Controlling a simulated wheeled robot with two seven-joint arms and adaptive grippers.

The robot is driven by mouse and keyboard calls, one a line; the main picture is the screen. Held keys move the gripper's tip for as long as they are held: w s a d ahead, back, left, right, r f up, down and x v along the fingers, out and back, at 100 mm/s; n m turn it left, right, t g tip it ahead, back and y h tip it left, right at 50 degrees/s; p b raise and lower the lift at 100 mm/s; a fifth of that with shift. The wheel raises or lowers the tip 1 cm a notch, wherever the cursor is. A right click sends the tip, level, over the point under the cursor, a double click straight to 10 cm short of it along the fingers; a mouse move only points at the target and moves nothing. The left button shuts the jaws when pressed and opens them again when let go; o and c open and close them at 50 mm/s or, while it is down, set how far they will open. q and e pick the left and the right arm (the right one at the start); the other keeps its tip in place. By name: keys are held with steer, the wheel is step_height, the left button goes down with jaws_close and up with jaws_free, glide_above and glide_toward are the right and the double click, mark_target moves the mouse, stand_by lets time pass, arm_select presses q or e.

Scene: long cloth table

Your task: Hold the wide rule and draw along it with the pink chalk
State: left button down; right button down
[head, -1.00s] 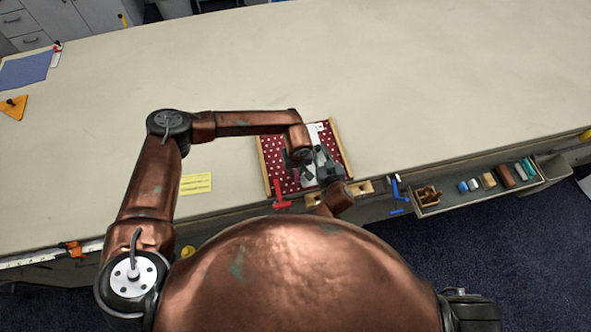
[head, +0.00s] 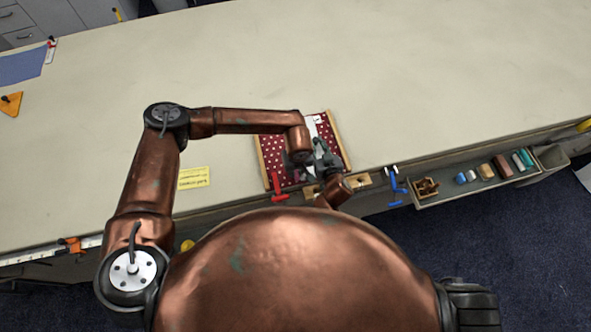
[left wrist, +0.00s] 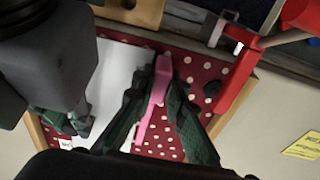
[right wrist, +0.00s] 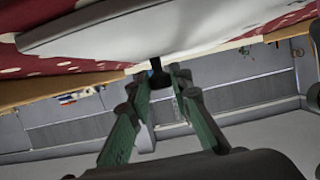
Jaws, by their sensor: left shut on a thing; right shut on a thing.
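The pink chalk (left wrist: 152,105) stands out between the fingers of my left gripper (left wrist: 160,80), which is shut on it over the red dotted cloth. In the head view my left gripper (head: 302,170) is partly hidden by its own wrist. A pale flat plate, apparently the wide rule (left wrist: 115,75), lies on the cloth beside the chalk. Its pale edge also spans the top of the right wrist view (right wrist: 150,32). My right gripper (right wrist: 165,85) is shut on a small dark grip (right wrist: 156,66) under that edge. I cannot tell whether the chalk touches the rule.
The red cloth board (head: 274,150) has wooden side strips. A red clamp (head: 277,187) stands at its front left, and blue clamps (head: 396,187) at the table edge. A trough (head: 440,202) with several blocks hangs right. A yellow note (head: 194,178) lies left.

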arm_select(q)
steer(key=shift+r, duration=3.5)
arm_select(e)
steer(key=c, duration=1.7)
jaws_free()
steer(key=shift+s, duration=0.1)
